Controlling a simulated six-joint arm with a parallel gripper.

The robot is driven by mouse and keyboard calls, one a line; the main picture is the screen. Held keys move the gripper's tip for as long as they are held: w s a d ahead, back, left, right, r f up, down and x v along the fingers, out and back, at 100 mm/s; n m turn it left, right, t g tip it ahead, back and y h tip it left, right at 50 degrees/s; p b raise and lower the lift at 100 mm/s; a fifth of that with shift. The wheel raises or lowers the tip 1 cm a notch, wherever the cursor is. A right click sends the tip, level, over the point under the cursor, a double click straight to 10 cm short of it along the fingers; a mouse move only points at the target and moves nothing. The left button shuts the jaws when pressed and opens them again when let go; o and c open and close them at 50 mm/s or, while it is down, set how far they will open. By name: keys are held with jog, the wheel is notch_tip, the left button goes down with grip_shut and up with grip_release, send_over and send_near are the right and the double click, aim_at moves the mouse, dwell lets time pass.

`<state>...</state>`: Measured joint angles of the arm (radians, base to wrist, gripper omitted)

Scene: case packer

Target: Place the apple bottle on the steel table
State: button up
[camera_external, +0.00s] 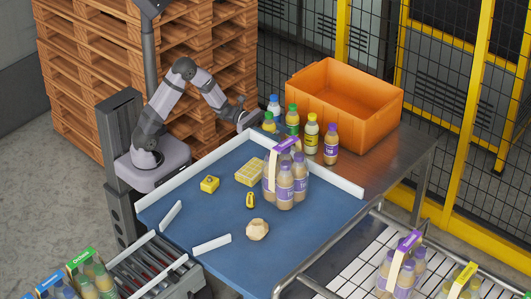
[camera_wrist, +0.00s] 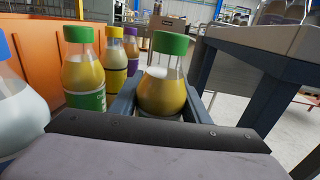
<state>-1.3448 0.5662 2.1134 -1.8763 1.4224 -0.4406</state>
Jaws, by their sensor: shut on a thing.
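My gripper (camera_external: 248,118) is shut on a green-capped bottle of yellowish juice (camera_wrist: 163,92), which stands between the two fingers in the wrist view. In the external view this held bottle (camera_external: 269,124) is upright at the left end of the steel table (camera_external: 376,165), just behind the white rail. Its lower part is hidden, so I cannot tell whether it touches the table. Another green-capped bottle (camera_external: 292,121) stands on the steel table to its right; it also shows in the wrist view (camera_wrist: 84,75). The held bottle's label is hidden.
A blue-capped bottle (camera_external: 274,106), a yellow-capped bottle (camera_external: 311,136) and a purple-capped bottle (camera_external: 331,145) stand near an orange crate (camera_external: 365,125). White rails (camera_external: 315,174) edge the blue surface (camera_external: 190,232), which holds a purple-capped bottle pack (camera_external: 285,185) and small items.

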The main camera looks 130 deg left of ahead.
jog(key=shift+f, duration=0.2)
jog(key=shift+f, duration=0.1)
jog(key=shift+f, duration=0.15)
jog(key=o, duration=1.3)
jog(key=shift+c, duration=0.2)
jog(key=shift+r, duration=0.2)
jog(key=s+b, duration=0.1)
jog(key=s, duration=0.3)
jog(key=s+d+b, duration=0.1)
jog(key=s, duration=0.3)
jog(key=s+b, duration=0.1)
jog(key=s, duration=0.3)
jog(key=shift+d, duration=0.2)
